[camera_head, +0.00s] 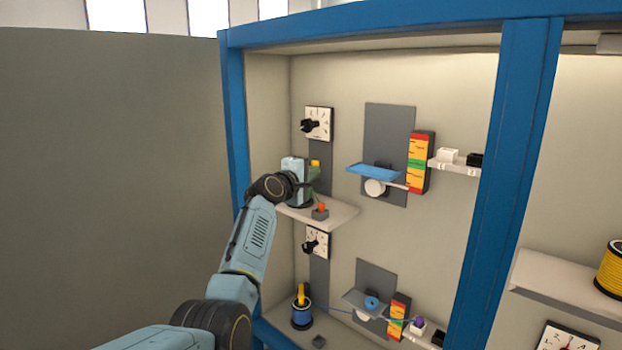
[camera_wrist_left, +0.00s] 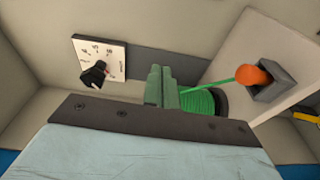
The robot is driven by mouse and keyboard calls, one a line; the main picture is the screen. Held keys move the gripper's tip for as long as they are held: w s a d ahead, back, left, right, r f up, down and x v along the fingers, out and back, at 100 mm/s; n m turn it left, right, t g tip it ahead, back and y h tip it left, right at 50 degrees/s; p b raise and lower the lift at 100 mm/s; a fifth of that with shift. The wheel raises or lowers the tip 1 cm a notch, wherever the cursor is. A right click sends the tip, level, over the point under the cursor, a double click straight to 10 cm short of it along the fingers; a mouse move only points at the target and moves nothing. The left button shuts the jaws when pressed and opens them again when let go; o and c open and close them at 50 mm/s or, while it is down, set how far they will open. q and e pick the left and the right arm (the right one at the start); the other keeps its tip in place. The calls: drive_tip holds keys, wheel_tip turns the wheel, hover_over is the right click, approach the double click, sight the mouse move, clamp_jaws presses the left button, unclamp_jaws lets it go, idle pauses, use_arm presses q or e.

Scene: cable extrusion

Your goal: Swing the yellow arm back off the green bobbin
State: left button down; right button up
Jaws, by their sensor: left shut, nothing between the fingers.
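My left gripper (camera_head: 305,186) is at the upper left shelf (camera_head: 340,215), right by the green bobbin (camera_head: 300,206). Its fingers (camera_wrist_left: 160,85) are together and empty in the left wrist view, beside the green windings (camera_wrist_left: 198,102). A small yellow piece (camera_head: 315,163), likely part of the yellow arm, shows just above and behind the gripper. The rest of it is hidden, so its angle cannot be told. A green cable (camera_wrist_left: 228,82) runs from the bobbin to an orange knob (camera_wrist_left: 252,76). My right gripper is out of view.
A dial (camera_head: 318,124) is on the wall above the shelf. Below stands a blue bobbin (camera_head: 302,314) with its own yellow arm (camera_head: 301,293). A blue post (camera_head: 512,150) divides the bays. A blue plate (camera_head: 374,172) is to the right.

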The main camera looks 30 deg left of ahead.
use_arm(q)
drive_tip(key=s+d, duration=0.4)
drive_tip(key=s, duration=0.2)
drive_tip(key=shift+r+b, duration=0.15)
drive_tip(key=shift+b, duration=0.25)
drive_tip(key=shift+w, duration=0.1)
